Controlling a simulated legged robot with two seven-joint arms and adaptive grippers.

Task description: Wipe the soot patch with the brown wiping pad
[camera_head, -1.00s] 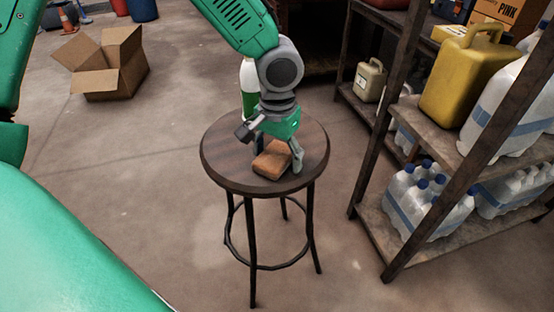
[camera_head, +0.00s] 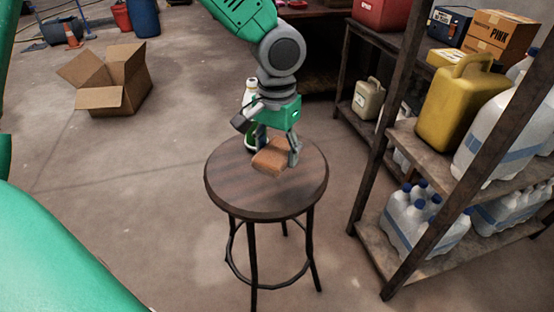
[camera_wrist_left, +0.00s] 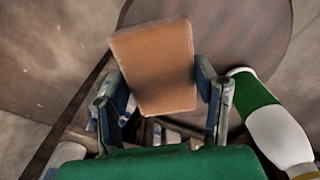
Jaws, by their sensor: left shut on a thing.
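The brown wiping pad (camera_head: 271,157) is held between the fingers of my left gripper (camera_head: 277,150), which is shut on it. The pad looks raised a little above the round dark wooden stool top (camera_head: 245,195). In the left wrist view the pad (camera_wrist_left: 155,65) sits between both fingers (camera_wrist_left: 165,98), over the stool top (camera_wrist_left: 235,35). I cannot make out a soot patch on the visible part of the stool top; the pad and gripper cover some of it. My right gripper is not in view.
A white and green bottle (camera_head: 249,93) stands at the stool's far side, close behind the gripper; it also shows in the left wrist view (camera_wrist_left: 270,120). A shelf rack (camera_head: 412,135) with jugs and bottles stands on the right. An open cardboard box (camera_head: 112,85) lies on the floor at left.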

